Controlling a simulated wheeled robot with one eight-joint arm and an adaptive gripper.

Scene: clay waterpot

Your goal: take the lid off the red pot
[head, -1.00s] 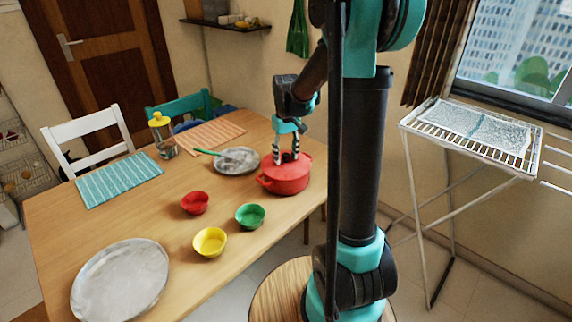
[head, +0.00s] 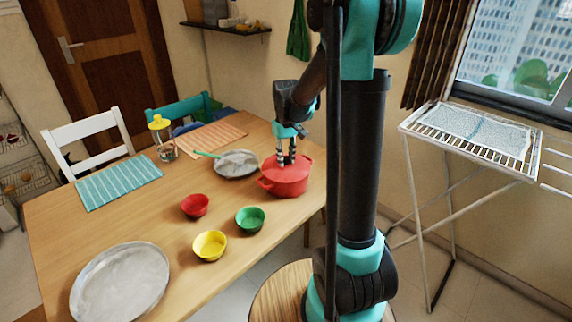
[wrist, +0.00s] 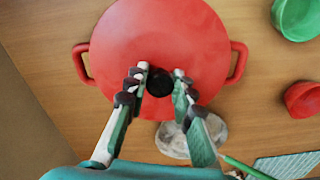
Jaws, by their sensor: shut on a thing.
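The red pot (head: 288,186) stands on the wooden table with its red lid (head: 301,162) on top. In the wrist view the round lid (wrist: 160,32) fills the upper middle, with a pot handle (wrist: 238,62) at each side. The lid's dark knob (wrist: 159,83) sits between the fingertips. My gripper (head: 286,162) points down over the lid and is shut on the knob. It also shows in the wrist view (wrist: 159,76). The lid appears level and no gap to the pot shows.
Red (head: 195,205), green (head: 250,218) and yellow (head: 210,245) bowls stand nearer. A yellow-topped jar (head: 162,140) is at the back. A drying rack (head: 520,165) stands at right.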

